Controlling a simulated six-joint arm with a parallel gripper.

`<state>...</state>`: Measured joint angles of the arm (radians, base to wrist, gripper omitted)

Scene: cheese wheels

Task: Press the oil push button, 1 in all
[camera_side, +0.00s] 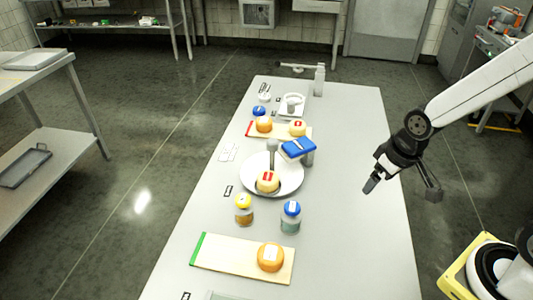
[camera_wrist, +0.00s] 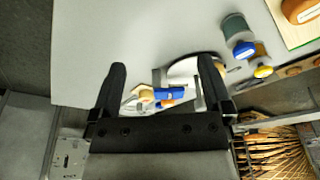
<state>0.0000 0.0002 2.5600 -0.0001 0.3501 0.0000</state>
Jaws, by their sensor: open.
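No label reading oil is legible, so I cannot tell for sure which part is the oil push button. A jar with a yellow cap and amber contents (camera_side: 244,210) stands on the table near its middle. To its right stands a jar with a blue cap and blue-green contents (camera_side: 291,217). Both also show in the wrist view, the yellow-capped jar (camera_wrist: 263,65) and the blue-capped jar (camera_wrist: 238,35), at the upper right outside my fingers. My gripper (camera_side: 403,186) is open and empty, above the table's right edge. Its two fingers (camera_wrist: 162,65) are spread wide in the wrist view.
A white plate (camera_side: 288,186) holds a cheese wheel (camera_side: 268,181). A near board (camera_side: 220,255) carries an orange cheese wheel (camera_side: 270,257); a far board (camera_side: 280,131) carries others. A blue-topped object (camera_side: 299,147) stands by the plate. The table's right side (camera_side: 360,240) is clear.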

